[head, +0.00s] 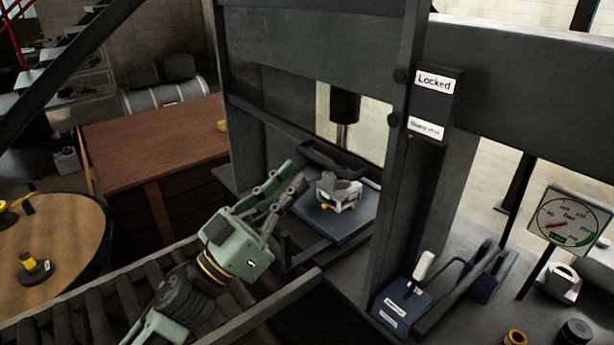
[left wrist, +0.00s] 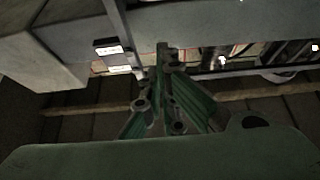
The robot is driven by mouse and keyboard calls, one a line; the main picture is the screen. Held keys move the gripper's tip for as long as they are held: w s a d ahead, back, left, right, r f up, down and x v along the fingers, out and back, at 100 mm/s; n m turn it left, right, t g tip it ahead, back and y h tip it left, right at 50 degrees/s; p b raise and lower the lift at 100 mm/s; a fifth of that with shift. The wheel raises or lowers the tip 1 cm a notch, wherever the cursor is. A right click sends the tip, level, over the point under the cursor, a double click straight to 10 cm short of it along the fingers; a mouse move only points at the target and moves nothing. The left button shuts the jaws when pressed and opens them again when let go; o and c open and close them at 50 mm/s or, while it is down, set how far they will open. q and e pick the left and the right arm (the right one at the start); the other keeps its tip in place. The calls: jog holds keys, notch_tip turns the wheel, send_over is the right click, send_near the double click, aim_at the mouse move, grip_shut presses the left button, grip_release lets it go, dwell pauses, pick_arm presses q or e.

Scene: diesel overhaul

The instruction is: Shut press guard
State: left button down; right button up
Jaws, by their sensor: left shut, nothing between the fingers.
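The dark grey press (head: 408,200) fills the middle of the head view. A dark, smoky panel (head: 285,105), perhaps the guard, spans the upper part of its opening; I cannot tell its exact lower edge. Below the steel ram (head: 343,120), a pale block-like part (head: 338,192) sits on the bluish press bed (head: 330,222). A box on the press post carries a label reading "Locked" (head: 434,83) and a smaller label (head: 425,129) that I cannot read surely. My green left gripper (head: 297,174) is shut and empty in front of the opening, left of the part.
A brown workbench (head: 155,142) stands behind at left, a round table (head: 50,235) at far left. A roller conveyor (head: 105,295) runs along the front left. A pump with a white-topped lever (head: 402,300) and a dial gauge (head: 568,220) stand at right.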

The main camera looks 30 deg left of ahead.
aim_at(330, 167)
pick_arm(q)
jog(key=r+p+x, duration=0.1)
jog(key=p+x, duration=0.3)
jog(key=x, duration=0.4)
jog(key=shift+w+d+f, duration=0.1)
jog(key=shift+w+f, duration=0.15)
jog(key=shift+f, duration=0.5)
jog(key=shift+w+d+f, duration=0.1)
jog(key=shift+w+f, duration=0.15)
jog(key=shift+f, duration=0.5)
jog(key=shift+w+d+f, duration=0.1)
jog(key=shift+w+f, duration=0.15)
jog(key=shift+f, duration=0.55)
jog(key=shift+b, duration=0.3)
notch_tip(330, 167, down, 22)
jog(key=b, duration=1.4)
jog(key=shift+b, duration=0.35)
jog(key=shift+a, duration=0.1)
